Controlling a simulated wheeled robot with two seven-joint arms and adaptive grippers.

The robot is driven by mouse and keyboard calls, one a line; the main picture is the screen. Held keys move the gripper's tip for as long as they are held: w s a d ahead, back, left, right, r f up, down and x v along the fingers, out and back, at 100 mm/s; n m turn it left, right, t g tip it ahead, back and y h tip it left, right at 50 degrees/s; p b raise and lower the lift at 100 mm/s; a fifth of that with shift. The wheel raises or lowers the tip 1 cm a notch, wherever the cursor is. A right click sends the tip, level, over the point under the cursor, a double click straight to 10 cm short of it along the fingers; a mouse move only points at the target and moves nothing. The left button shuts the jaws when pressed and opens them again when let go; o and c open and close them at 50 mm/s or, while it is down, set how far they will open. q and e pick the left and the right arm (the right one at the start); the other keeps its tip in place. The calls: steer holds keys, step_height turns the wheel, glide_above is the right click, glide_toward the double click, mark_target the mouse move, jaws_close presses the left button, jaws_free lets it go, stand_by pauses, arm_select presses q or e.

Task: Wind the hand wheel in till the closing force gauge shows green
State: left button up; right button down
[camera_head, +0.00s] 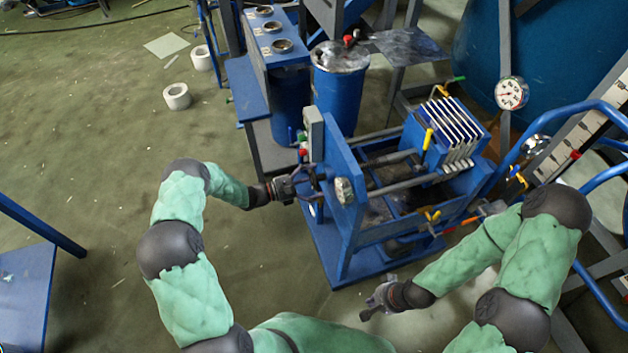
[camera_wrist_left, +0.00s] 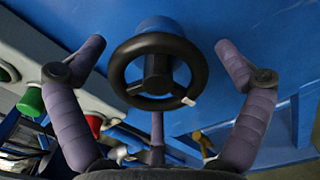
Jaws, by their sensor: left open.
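The black hand wheel (camera_wrist_left: 158,74) sits on the blue end plate (camera_head: 343,180) of the press and faces my left wrist camera. A small pale handle or mark shows at its lower right rim. My left gripper (camera_wrist_left: 158,48) is open, one finger on each side of the wheel, with visible gaps to the rim. In the head view my left gripper (camera_head: 303,184) is close to the plate's left face and the wheel is hard to make out. A round white dial gauge (camera_head: 511,94) stands beyond the press; its reading is too small to tell. My right gripper (camera_head: 369,309) is low in front of the press, away from it.
A control box with a green button (camera_wrist_left: 31,101) and a red button (camera_wrist_left: 93,124) is left of the wheel. White plates (camera_head: 462,128) stand in the press frame. A blue drum (camera_head: 338,95) is behind. Blue rails (camera_head: 585,113) stand right.

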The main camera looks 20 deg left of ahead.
arm_select(q)
steer(key=c, duration=1)
steer(key=shift+m+b, duration=0.45)
steer(key=shift+m, duration=0.95)
steer(key=shift+f, duration=0.1)
steer(key=o, duration=1)
